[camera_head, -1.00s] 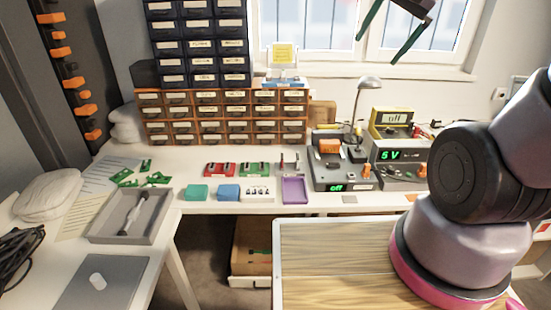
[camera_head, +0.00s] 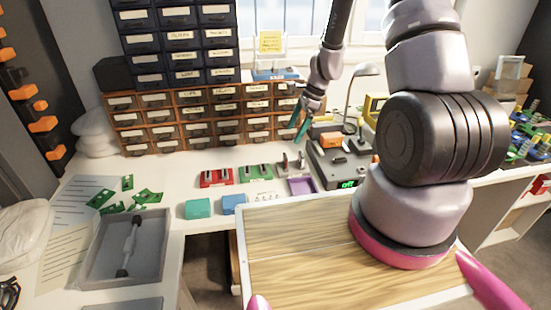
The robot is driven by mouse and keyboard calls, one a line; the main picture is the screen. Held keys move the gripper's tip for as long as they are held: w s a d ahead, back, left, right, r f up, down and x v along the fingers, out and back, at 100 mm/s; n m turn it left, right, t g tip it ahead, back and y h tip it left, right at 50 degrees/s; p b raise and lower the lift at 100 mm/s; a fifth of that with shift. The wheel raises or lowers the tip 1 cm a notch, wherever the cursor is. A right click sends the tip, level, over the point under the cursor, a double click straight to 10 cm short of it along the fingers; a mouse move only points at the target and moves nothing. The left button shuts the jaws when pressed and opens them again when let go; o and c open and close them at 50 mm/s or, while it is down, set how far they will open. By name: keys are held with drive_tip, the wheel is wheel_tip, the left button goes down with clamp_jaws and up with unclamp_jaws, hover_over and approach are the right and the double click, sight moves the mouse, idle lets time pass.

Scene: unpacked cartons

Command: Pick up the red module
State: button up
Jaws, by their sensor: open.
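The red module (camera_head: 216,178) lies on the white desk in front of the orange-framed drawer unit, just left of a similar green module (camera_head: 255,172). My gripper (camera_head: 296,133) is open, with its green fingers pointing down. In the picture it is up and to the right of the red module, in front of the drawers and clear of the module. Nothing shows between the fingers.
A teal box (camera_head: 198,208) and a blue box (camera_head: 233,204) stand in front of the modules. A purple tray (camera_head: 301,186) and a grey power unit (camera_head: 343,164) are to the right. A desk lamp (camera_head: 367,70) rises beside my arm. A grey tray (camera_head: 158,247) lies at left.

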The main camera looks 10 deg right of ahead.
sight(285, 155)
drive_tip(key=x, duration=0.6)
drive_tip(key=shift+f, duration=0.25)
drive_tip(key=f, duration=0.4)
drive_tip(key=shift+w+a+f, duration=0.15)
drive_tip(key=shift+w+a, duration=0.05)
drive_tip(key=shift+a, duration=0.1)
drive_tip(key=shift+a+f, duration=0.2)
drive_tip(key=shift+f, duration=0.25)
clamp_jaws()
